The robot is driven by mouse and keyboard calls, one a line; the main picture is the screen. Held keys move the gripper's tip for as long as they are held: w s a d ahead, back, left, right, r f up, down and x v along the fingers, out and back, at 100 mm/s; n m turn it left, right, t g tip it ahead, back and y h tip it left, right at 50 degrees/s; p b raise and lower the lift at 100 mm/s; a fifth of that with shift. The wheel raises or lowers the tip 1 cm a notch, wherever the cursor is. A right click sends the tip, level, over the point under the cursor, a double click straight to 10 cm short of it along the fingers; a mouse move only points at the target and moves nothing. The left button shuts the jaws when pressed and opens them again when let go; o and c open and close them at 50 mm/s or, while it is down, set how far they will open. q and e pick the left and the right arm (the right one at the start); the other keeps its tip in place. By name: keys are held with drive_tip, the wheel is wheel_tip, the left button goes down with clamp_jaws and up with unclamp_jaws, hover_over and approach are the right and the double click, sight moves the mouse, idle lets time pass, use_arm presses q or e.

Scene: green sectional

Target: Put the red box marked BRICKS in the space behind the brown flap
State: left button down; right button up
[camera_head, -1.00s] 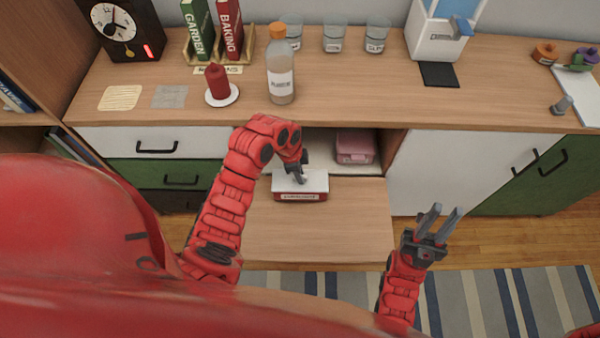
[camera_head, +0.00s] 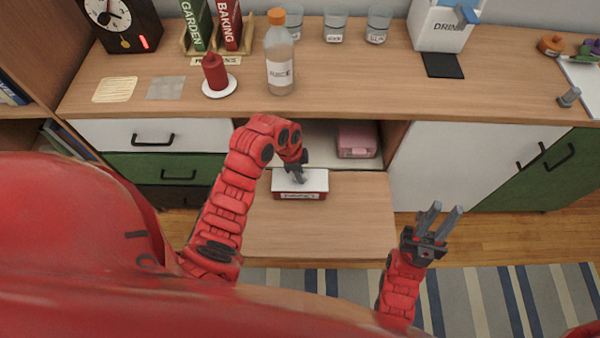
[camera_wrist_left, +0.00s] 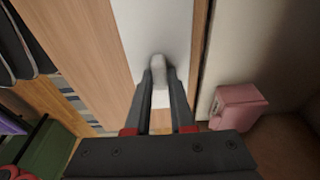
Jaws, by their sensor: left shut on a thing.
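A red box with a white top and a small label (camera_head: 290,196) is at the inner part of the lowered brown flap (camera_head: 320,235). The label is too small to read clearly. My left gripper (camera_head: 301,178) is shut on a white knob-like part on its top, which also shows between the fingers in the left wrist view (camera_wrist_left: 160,72). I cannot tell whether the box touches the flap. The flap lies open and flat, and the space behind it (camera_head: 318,140) is exposed, partly hidden by my left arm. My right gripper (camera_head: 441,213) is open and empty, right of the flap.
A pink box (camera_head: 357,141) stands in the right part of the space, with bare floor left of it. A bottle (camera_head: 280,65), red candle (camera_head: 215,72) and several glasses stand on the counter above. A white door (camera_head: 455,165) is to the right.

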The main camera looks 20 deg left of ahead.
use_arm(q)
drive_tip(key=c, duration=0.7)
unclamp_jaws()
